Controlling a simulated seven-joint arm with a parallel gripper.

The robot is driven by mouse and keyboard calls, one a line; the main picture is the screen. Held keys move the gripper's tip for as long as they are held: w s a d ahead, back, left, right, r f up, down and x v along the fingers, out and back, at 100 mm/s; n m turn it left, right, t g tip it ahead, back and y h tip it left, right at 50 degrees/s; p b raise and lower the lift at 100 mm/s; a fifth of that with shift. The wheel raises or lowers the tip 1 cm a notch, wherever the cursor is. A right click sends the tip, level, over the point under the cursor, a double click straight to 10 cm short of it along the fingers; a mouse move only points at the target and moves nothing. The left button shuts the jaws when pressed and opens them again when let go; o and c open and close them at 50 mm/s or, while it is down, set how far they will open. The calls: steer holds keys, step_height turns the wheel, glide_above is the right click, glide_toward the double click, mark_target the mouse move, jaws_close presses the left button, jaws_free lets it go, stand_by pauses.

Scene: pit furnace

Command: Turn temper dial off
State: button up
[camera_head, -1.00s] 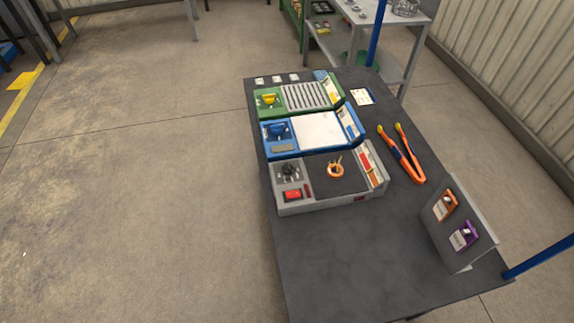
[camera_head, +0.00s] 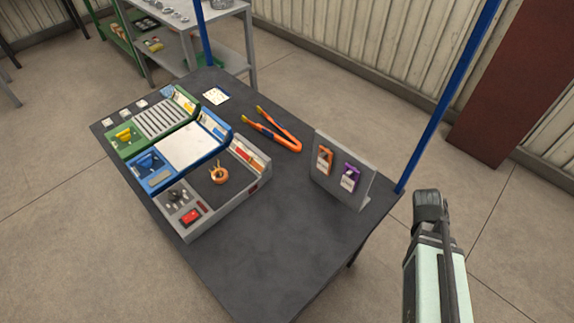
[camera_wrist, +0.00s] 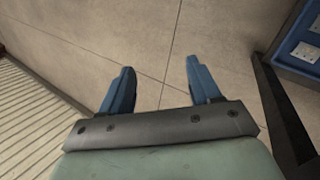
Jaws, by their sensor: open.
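Three units stand in a row on a dark table (camera_head: 290,235), left of centre in the head view. The green unit (camera_head: 118,152) at the back has a yellow dial (camera_head: 124,136). The blue unit (camera_head: 205,146) in the middle has a blue dial (camera_head: 146,163). The grey unit (camera_head: 228,213) in front has a black dial (camera_head: 175,196) and a red switch (camera_head: 190,216). I cannot read which dial is the temper dial. My gripper (camera_wrist: 159,64) is open and empty in the wrist view, over bare floor, with no dial between its fingers.
An orange ring-like piece (camera_head: 218,175) sits on the grey unit. A blue post (camera_head: 442,115) rises at the table's right corner. The table's front is clear.

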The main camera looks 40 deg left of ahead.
steer(key=w+a+r+t, duration=0.1)
steer(key=a+r+t, duration=0.1)
steer(key=a+r, duration=0.8)
steer(key=w+a+r+t, duration=0.25)
steer(key=a+r, duration=0.55)
steer(key=r, duration=0.4)
steer(key=s+a+r+y, duration=0.2)
steer(key=s+a+r, duration=0.1)
steer(key=a, duration=1.1)
steer(key=s+a+r+y, duration=0.2)
steer(key=a, duration=1.1)
steer(key=s+a+r+y, duration=0.2)
steer(key=s+a+r, duration=0.1)
steer(key=a, duration=1.1)
steer(key=s+a+r+g+y, duration=0.1)
steer(key=s+a, duration=0.6)
steer(key=a, duration=0.3)
steer(key=n+g+h, duration=0.1)
steer(key=g, duration=0.2)
glide_above(171, 193)
step_height(171, 193, down, 9)
step_height(171, 193, down, 14)
steer(key=shift+r, duration=0.25)
